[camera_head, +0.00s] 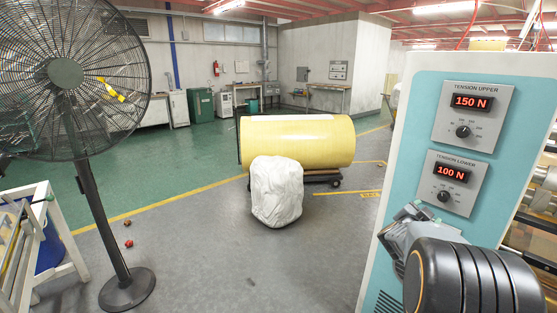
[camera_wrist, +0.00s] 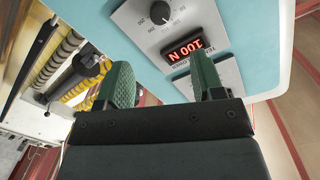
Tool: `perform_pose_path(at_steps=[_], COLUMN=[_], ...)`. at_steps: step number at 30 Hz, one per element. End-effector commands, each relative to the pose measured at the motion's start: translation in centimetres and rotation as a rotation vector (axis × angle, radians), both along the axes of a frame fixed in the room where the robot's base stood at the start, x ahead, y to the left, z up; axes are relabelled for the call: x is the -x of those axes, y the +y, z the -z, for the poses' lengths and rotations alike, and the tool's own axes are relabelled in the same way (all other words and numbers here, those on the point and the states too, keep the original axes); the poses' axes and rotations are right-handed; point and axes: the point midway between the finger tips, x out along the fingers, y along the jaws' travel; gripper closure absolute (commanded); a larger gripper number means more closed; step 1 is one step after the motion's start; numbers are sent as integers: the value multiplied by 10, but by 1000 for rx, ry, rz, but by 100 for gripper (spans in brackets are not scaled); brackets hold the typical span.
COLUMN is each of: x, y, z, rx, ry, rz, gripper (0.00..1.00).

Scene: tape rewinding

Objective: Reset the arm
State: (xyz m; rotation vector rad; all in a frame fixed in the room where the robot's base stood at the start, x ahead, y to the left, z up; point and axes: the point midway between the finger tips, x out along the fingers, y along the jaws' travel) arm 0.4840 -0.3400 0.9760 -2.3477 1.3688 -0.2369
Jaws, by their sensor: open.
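The machine's control cabinet (camera_head: 400,130), white and teal, stands at the right of the head view. Its upper tension panel (camera_head: 480,85) reads 150 N. Its lower tension panel (camera_head: 470,190) reads 100 N and has a black knob (camera_head: 444,195). My arm comes in at the lower right in front of the cabinet. In the wrist view my gripper (camera_wrist: 163,78) shows two green fingers, apart, with nothing between them. The red display (camera_wrist: 185,48) appears upside down beyond the fingers, and a knob (camera_wrist: 160,12) shows above it. I cannot tell how far the fingers are from the panel.
A large black fan (camera_head: 62,100) stands at the left, near a white frame (camera_head: 50,225). A yellow roll (camera_head: 300,142) lies on a wheeled cart, with a white wrapped bundle (camera_head: 277,192) in front. Yellow rollers (camera_wrist: 75,85) show in the wrist view. The grey floor between fan and bundle is mostly clear.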

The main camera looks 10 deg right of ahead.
Motion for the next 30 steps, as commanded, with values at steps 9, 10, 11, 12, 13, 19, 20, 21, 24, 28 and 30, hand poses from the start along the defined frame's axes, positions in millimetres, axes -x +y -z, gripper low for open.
perform_pose_path(at_steps=[9,10,11,12,13,19,20,21,24,28,30], x=[-17,-13,-7,3,13,108,123,141,172,182,183], y=[87,106,126,153,172,276,285,296,314,330,337], z=[73,75,77,76,74,40,32,21,-3,-31,-42], rx=[-335,-372,-407,-445,-472,-540,-532,-514,-442,-334,-301], ry=[345,403,465,550,618,1080,1139,1211,1321,1316,1300], rz=[-440,-504,-565,-647,-704,-985,-1010,-1040,-1093,-1149,-1173], gripper=[38,38,38,38,38,38,38,38,38,38,38])
